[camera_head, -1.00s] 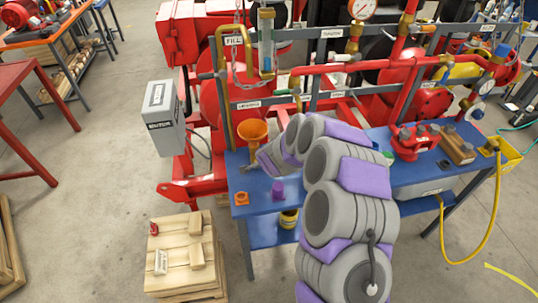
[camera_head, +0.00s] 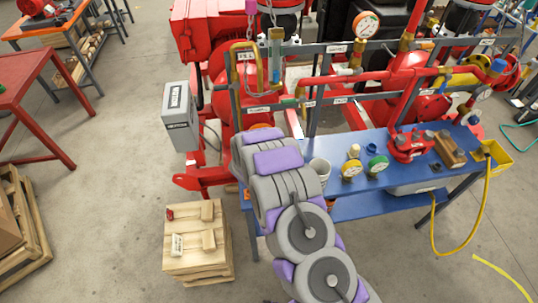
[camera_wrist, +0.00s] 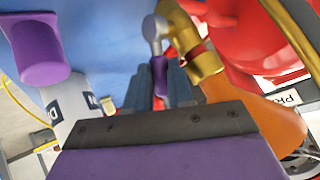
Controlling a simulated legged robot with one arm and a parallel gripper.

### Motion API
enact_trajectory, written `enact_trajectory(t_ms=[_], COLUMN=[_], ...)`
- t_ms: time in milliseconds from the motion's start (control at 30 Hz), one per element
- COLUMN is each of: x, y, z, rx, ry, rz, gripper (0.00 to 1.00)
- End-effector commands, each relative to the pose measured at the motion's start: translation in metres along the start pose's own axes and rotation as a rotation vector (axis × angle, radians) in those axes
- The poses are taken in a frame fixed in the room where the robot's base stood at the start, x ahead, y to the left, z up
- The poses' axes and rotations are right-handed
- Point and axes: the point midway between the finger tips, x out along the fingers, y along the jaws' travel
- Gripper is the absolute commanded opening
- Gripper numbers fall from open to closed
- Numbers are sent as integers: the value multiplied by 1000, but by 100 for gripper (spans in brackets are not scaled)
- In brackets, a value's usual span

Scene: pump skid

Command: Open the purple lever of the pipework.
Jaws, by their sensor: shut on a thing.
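In the wrist view the purple lever (camera_wrist: 158,68) hangs between the two fingers of my gripper (camera_wrist: 158,88), which is shut on it. A grey metal stem (camera_wrist: 155,30) joins the lever at its upper end. A brass pipe fitting (camera_wrist: 196,48) is right beside it. In the head view my own arm hides the lever and my gripper.
An orange funnel (camera_wrist: 238,108) is close on the right in the wrist view. A purple cylinder (camera_wrist: 40,52) and a white labelled cylinder (camera_wrist: 72,106) are on the left. The blue bench (camera_head: 350,203) holds several small items.

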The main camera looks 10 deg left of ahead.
Motion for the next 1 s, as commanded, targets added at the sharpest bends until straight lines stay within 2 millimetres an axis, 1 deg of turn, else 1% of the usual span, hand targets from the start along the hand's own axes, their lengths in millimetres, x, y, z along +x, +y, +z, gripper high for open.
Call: enact_trajectory(t_ms=[33,633,667,900,1000], x=[-2,0,0,-1,-1], y=[1,0,0,0,-1], z=[4,6,6,4,2], rx=[-11,-22,-22,-20,-20], ry=[-4,10,10,14,15], rz=[5,9,9,8,6], gripper=[0,0,24,47,48])
